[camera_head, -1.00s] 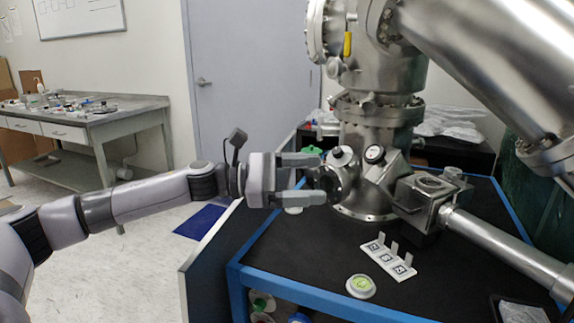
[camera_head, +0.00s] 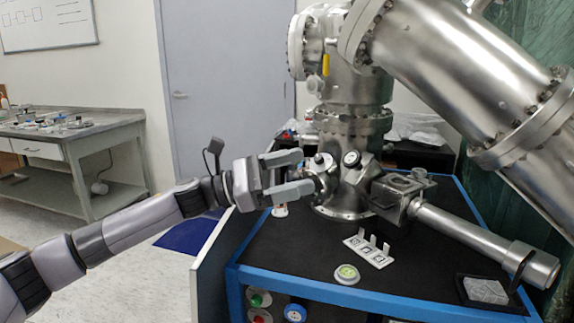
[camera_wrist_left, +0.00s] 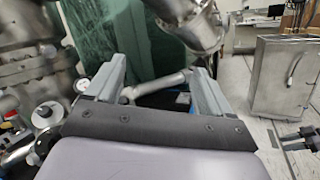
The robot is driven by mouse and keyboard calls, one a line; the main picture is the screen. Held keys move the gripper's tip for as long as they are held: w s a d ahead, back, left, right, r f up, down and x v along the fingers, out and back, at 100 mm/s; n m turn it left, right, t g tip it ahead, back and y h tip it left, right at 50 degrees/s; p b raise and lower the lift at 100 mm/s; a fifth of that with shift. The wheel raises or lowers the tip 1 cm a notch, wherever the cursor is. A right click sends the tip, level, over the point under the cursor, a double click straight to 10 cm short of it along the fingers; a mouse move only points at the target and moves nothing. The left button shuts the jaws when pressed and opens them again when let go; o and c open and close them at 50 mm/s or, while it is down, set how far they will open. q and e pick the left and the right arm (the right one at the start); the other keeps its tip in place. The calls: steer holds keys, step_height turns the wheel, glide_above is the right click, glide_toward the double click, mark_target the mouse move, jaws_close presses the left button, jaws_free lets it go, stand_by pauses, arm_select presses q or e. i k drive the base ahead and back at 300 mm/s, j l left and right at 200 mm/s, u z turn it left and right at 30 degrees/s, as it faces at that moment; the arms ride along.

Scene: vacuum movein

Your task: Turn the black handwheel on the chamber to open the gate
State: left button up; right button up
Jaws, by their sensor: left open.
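The steel chamber (camera_head: 345,125) stands on the black-topped bench. A dark round knob (camera_head: 322,160) is on its lower body, beside a round dial (camera_head: 351,158). A dark round part also shows in the left wrist view (camera_wrist_left: 44,112). I cannot tell surely which dark round part is the handwheel. My left gripper (camera_head: 308,172) is open, with its two grey fingers pointing at the lower left side of the chamber. The fingers partly cover a round port there, and I cannot tell if they touch it. In the left wrist view, nothing is gripped between the fingers (camera_wrist_left: 153,88).
The bench has a blue frame (camera_head: 330,287). A white holder with printed squares (camera_head: 367,252) and a round green-topped item (camera_head: 346,274) lie in front of the chamber. A steel tube (camera_head: 460,228) runs right. A dark tray (camera_head: 487,291) is at the right edge.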

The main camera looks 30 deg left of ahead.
mark_target(352, 159)
steer(key=i, duration=0.95)
